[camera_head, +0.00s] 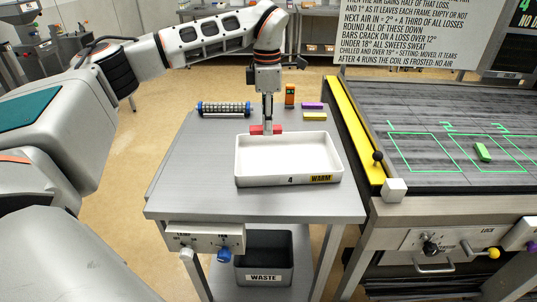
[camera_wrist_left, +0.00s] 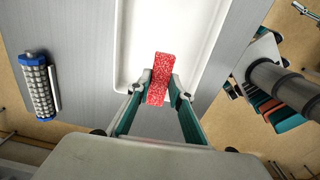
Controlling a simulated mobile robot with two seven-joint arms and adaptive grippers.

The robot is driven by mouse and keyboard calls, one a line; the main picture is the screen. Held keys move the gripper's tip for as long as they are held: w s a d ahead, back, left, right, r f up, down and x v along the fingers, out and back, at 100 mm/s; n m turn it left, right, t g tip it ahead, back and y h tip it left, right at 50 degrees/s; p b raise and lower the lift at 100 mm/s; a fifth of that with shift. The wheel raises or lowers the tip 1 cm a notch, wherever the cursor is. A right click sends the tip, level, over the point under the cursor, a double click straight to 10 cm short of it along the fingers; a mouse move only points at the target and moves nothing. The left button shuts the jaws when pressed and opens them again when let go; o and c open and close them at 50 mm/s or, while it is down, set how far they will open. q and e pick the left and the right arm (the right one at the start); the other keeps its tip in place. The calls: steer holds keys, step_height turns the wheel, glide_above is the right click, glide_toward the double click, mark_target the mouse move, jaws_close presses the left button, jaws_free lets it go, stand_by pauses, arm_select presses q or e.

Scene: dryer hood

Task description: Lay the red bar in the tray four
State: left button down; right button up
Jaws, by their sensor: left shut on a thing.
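The red bar (camera_head: 256,130) is between the fingers of my left gripper (camera_head: 267,123), at the back rim of the white tray (camera_head: 262,180) in the head view. The tray has a 4 and a yellow WARM label on its front. Its floor looks empty. In the left wrist view the speckled red bar (camera_wrist_left: 159,72) sits between both fingertips of the left gripper (camera_wrist_left: 161,86) and overlaps the rim and inside of the tray (camera_wrist_left: 205,40). I cannot tell how high the bar is above the rim. My right gripper is not in view.
Behind the tray lie a spiked roller (camera_head: 224,108), an orange block (camera_head: 290,94), a purple bar (camera_head: 313,105) and a yellow bar (camera_head: 315,115). A belt with a green bar (camera_head: 482,151) is at right, beside a yellow rail (camera_head: 356,130). A waste bin (camera_head: 264,262) stands below.

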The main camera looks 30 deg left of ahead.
arm_select(q)
glide_above(268, 162)
step_height(268, 162, down, 6)
steer(key=shift+f, duration=2.3)
steer(key=shift+s, duration=0.1)
steer(key=shift+f, duration=0.2)
steer(key=c, duration=1.8)
jaws_free()
steer(key=shift+r, duration=0.1)
steer(key=shift+r, duration=0.2)
step_height(268, 162, up, 12)
steer(key=shift+f, duration=0.1)
